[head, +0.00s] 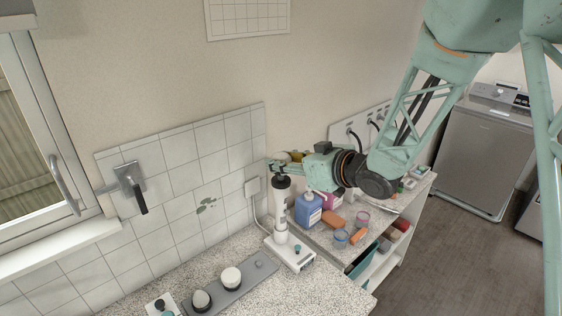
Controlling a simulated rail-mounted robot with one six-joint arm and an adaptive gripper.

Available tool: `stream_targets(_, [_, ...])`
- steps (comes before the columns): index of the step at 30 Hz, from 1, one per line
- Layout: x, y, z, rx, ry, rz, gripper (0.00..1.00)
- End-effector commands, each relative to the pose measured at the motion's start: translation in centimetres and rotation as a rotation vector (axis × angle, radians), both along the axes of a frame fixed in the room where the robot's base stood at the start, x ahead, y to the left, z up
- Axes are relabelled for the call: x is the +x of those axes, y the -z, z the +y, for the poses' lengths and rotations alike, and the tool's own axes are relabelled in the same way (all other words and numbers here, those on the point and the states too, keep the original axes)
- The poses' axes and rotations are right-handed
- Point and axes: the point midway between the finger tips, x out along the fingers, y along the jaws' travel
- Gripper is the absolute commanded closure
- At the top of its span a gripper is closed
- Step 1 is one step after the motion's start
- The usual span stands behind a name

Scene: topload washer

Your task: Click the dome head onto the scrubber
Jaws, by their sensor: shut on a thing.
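The scrubber (281,211) is a white handle with a dark upper end, standing upright in a white base (290,253) on the speckled counter. My gripper (282,164) is at its top end, shut on a small pale-topped piece that seems to be the dome head (281,157). The fingers hide most of this piece. It is right over the scrubber's dark end, and I cannot tell whether the two touch or are joined.
A shelf unit right of the counter holds a blue bottle (308,210), a pink bottle (328,201), jars and orange blocks. A small white item (163,305) lies left of the tray. A washer (482,150) stands far right.

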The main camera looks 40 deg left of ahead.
Motion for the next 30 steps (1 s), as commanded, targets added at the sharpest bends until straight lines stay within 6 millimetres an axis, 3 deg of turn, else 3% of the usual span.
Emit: stream_targets(30, [0.0, 1.5, 0.0, 0.0, 0.0, 0.0, 0.78])
